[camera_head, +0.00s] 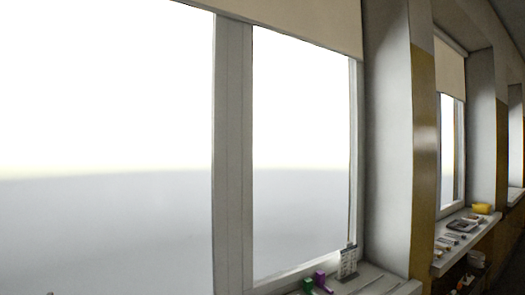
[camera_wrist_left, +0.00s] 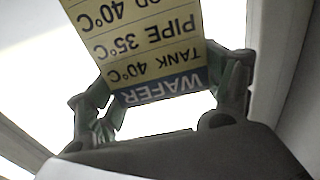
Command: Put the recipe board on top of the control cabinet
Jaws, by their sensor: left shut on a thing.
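The recipe board (camera_wrist_left: 150,50) is a yellow card with a blue band reading WAFER and lines for tank and pipe temperatures, upside down in the left wrist view. Its far part runs out of the top of that view. My left gripper (camera_wrist_left: 165,95) is shut on the recipe board, with a finger at each side near the blue end. Neither the board nor my grippers can be made out in the head view. The control cabinet is not recognisable in either view.
The head view faces a large bright window (camera_head: 300,150). On its sill (camera_head: 375,283) are a purple item (camera_head: 320,279), a green item (camera_head: 308,286) and a small printed card (camera_head: 348,262). A farther sill (camera_head: 450,262) holds several small items and a yellow thing (camera_head: 482,208).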

